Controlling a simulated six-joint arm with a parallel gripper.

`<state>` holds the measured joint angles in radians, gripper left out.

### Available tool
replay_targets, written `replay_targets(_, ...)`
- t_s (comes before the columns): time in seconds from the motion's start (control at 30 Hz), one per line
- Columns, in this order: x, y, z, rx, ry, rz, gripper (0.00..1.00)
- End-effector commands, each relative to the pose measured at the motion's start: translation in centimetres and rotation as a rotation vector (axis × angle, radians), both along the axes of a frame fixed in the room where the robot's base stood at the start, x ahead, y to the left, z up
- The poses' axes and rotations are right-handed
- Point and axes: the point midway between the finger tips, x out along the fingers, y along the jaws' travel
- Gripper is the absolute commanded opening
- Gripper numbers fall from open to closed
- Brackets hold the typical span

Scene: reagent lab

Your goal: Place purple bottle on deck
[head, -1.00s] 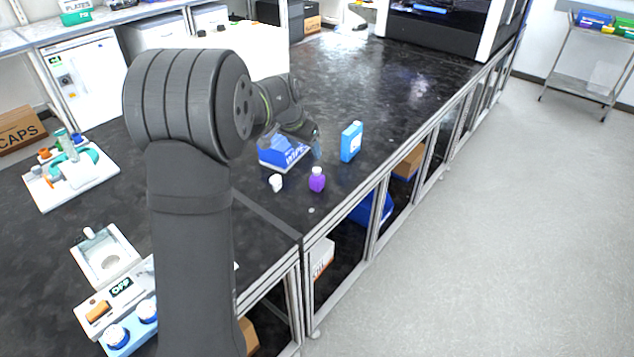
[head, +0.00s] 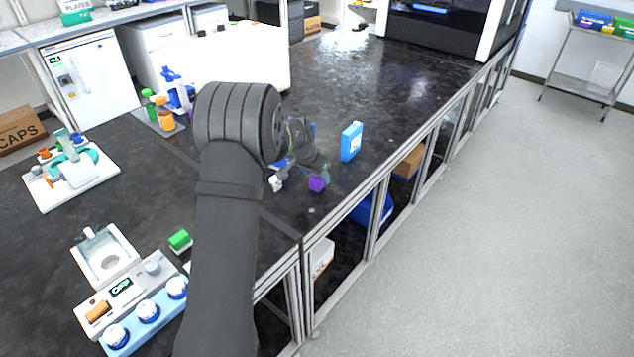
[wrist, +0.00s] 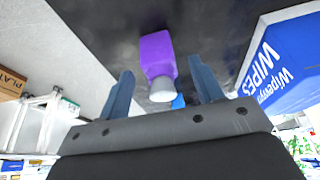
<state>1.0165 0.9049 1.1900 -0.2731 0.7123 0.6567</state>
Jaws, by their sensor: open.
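The purple bottle (head: 318,184) stands on the black bench near its front edge, partly covered by my gripper in the head view. In the wrist view the purple bottle (wrist: 158,57) with its pale cap (wrist: 162,90) lies between the two blue-grey fingers of my gripper (wrist: 158,85). The fingers are apart, with gaps on both sides of the bottle. In the head view my gripper (head: 322,170) is just above and beside the bottle. I cannot tell which surface is the deck.
A blue wipes box (wrist: 290,60) is close on the right in the wrist view.

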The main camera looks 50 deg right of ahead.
Motion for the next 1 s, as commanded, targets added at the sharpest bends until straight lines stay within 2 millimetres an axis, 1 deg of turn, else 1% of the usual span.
replay_targets(0.03, 0.0, -0.1, -1.0, 0.004, 0.002, -0.001, 0.60)
replay_targets(0.13, 0.0, -0.7, -2.2, 0.002, 0.002, -0.001, 0.60)
replay_targets(0.23, 0.1, -1.0, -2.8, 0.000, 0.001, 0.000, 0.60)
replay_targets(0.4, 0.1, -1.0, -2.8, -0.001, 0.001, 0.000, 0.60)
replay_targets(0.43, 0.1, -1.0, -2.8, 0.000, 0.001, 0.000, 0.58)
replay_targets(0.57, 0.1, -1.0, -2.8, 0.000, 0.001, 0.000, 0.33)
replay_targets(0.6, 0.1, -1.0, -2.8, 0.000, 0.001, 0.000, 0.25)
replay_targets(0.67, 0.1, -1.0, -2.8, 0.000, 0.001, 0.000, 0.13)
replay_targets(0.7, 0.1, -1.0, -2.8, 0.000, 0.001, 0.000, 0.09)
replay_targets(0.73, 0.1, -1.0, -2.7, -0.001, 0.001, 0.000, 0.09)
replay_targets(0.77, 0.1, -1.0, -2.7, 0.000, 0.001, 0.000, 0.06)
replay_targets(1.0, 0.1, -1.0, -2.5, -0.001, 0.000, 0.000, 0.05)
